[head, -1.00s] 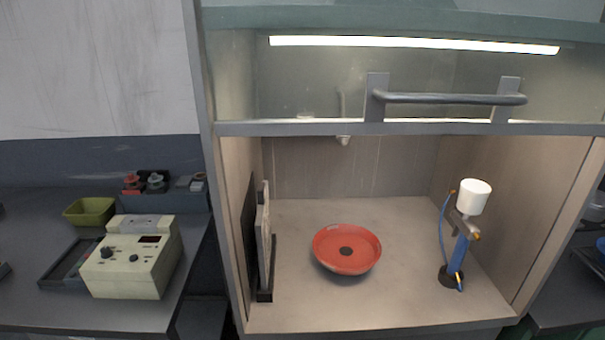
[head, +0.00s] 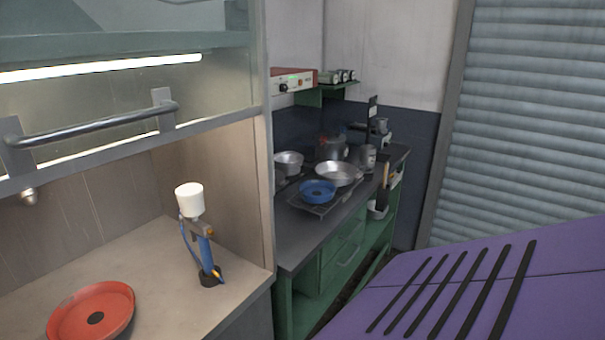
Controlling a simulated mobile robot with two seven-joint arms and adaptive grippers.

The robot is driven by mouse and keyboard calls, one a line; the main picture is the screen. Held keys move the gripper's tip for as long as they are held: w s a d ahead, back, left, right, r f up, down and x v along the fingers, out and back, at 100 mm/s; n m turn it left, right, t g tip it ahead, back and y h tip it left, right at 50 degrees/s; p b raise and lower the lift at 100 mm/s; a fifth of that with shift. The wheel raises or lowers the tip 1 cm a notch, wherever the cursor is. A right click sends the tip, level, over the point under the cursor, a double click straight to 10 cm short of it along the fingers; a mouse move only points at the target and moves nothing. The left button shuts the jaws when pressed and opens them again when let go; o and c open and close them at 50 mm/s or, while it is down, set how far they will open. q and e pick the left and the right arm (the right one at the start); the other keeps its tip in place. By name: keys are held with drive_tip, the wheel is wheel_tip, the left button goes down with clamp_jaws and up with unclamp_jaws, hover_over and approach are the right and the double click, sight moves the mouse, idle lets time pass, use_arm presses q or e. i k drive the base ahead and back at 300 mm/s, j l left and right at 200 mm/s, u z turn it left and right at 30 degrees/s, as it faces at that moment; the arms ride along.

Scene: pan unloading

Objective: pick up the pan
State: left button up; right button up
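Several pans are in the head view. A red pan or shallow dish (head: 112,306) with a dark round spot in its middle lies on the cabinet floor at the lower left. A blue pan (head: 318,190) sits on a dark rack on the counter at the back. A silver pan (head: 338,173) is just behind it, and a silver pot (head: 289,161) stands to its left. I cannot tell which one the task means. Neither of my grippers is in view.
The cabinet (head: 218,190) has a glass front with a bar handle (head: 90,125). A spray gun with a white cup (head: 190,200) stands inside. A purple surface with black strips (head: 480,285) fills the lower right. A shutter (head: 530,120) closes the right side.

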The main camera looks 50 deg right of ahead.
sight(338, 173)
drive_tip(key=z, duration=0.5)
drive_tip(key=k+l+z, duration=0.1)
drive_tip(key=z, duration=0.35)
drive_tip(key=l+z, duration=0.1)
drive_tip(key=z, duration=0.4)
drive_tip(key=l+z, duration=0.1)
drive_tip(key=z, duration=0.35)
drive_tip(key=u, duration=1.7)
drive_tip(key=z, duration=1.7)
